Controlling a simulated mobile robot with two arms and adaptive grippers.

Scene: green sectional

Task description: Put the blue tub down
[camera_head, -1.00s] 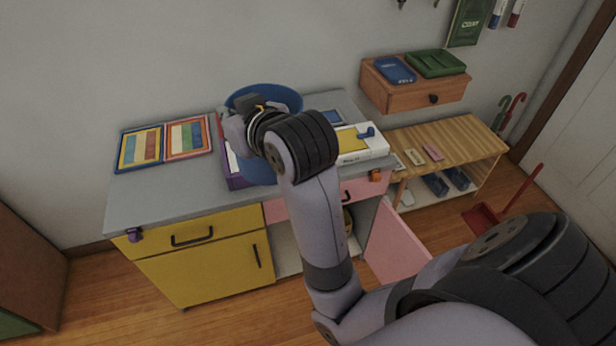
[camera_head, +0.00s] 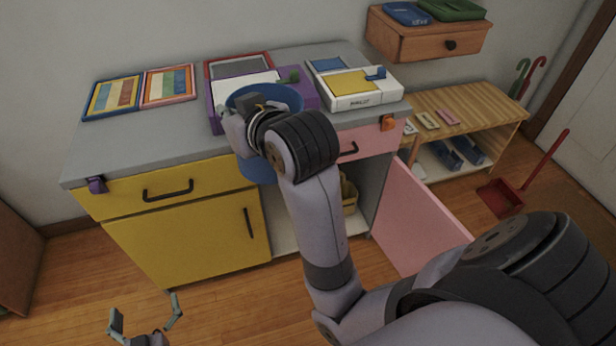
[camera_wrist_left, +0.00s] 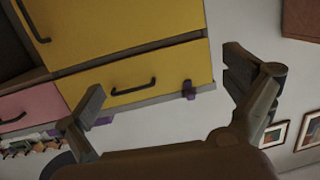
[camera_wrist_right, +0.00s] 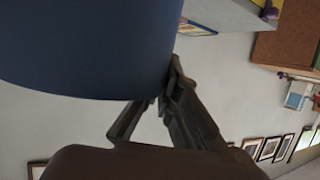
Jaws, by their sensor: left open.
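The blue tub (camera_head: 258,172) hangs in the air at the front edge of the counter, seen over the purple case and the yellow drawer front. My right gripper (camera_head: 250,112) is shut on the tub's wall near its rim. My arm hides much of the tub. In the right wrist view the tub (camera_wrist_right: 90,45) fills the upper left, with the right fingers (camera_wrist_right: 165,90) against it. My left gripper (camera_head: 145,309) is open and empty, low at the left above the floor. Its spread fingers (camera_wrist_left: 165,90) also show in the left wrist view, facing the cabinet front.
The grey counter (camera_head: 130,150) has bare room at its left front. Two striped pictures (camera_head: 112,97), a purple case (camera_head: 214,108) and a white case (camera_head: 388,92) stand on it. An open pink door (camera_head: 425,215) juts out below. A slatted bench (camera_head: 470,103) is at right.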

